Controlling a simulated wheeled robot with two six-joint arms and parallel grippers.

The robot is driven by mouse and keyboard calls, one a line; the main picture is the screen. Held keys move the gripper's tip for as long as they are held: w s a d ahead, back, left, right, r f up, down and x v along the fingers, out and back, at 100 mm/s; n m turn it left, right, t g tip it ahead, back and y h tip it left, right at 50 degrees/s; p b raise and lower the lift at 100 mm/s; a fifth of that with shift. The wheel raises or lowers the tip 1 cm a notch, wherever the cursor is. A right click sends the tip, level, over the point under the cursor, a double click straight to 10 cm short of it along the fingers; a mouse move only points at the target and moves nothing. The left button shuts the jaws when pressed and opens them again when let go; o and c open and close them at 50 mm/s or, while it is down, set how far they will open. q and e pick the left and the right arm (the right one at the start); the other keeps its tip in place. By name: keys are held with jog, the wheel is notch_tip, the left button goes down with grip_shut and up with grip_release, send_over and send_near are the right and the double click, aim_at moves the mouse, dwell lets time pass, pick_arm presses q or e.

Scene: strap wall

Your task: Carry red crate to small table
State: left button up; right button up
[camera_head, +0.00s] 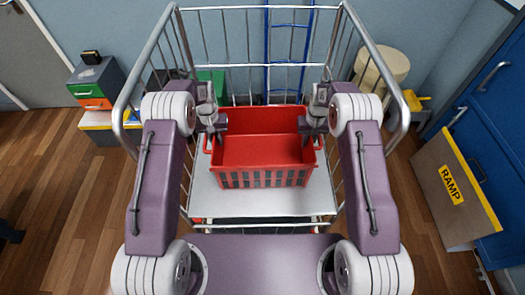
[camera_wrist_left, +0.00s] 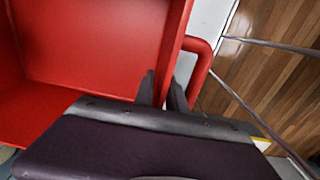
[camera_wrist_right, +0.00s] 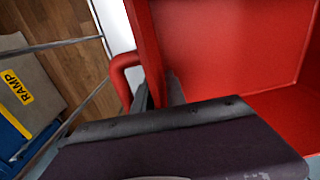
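The red crate (camera_head: 262,152) is open-topped and looks empty, with dark slots along its front. It is upright inside a wire cage trolley, over a white shelf (camera_head: 262,204); I cannot tell whether it touches the shelf. My left gripper (camera_head: 216,125) is at its left wall, and the left wrist view shows the fingers (camera_wrist_left: 162,92) closed on either side of that wall, beside a red handle (camera_wrist_left: 202,68). My right gripper (camera_head: 310,125) does the same at the right wall, with its fingers (camera_wrist_right: 160,92) beside the other handle (camera_wrist_right: 122,75). I cannot make out a small table.
Trolley rails (camera_head: 150,58) rise on both sides and behind the crate. Coloured drawers (camera_head: 93,85) stand at left. A cream round container (camera_head: 385,68), a RAMP board (camera_head: 452,185) and blue cabinets (camera_head: 485,120) stand at right.

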pick_arm(q)
jog(key=shift+f, duration=0.5)
pick_arm(e)
jog(key=shift+f, duration=0.7)
pick_arm(q)
grip_shut()
pick_arm(e)
grip_shut()
jog(key=shift+r, duration=0.1)
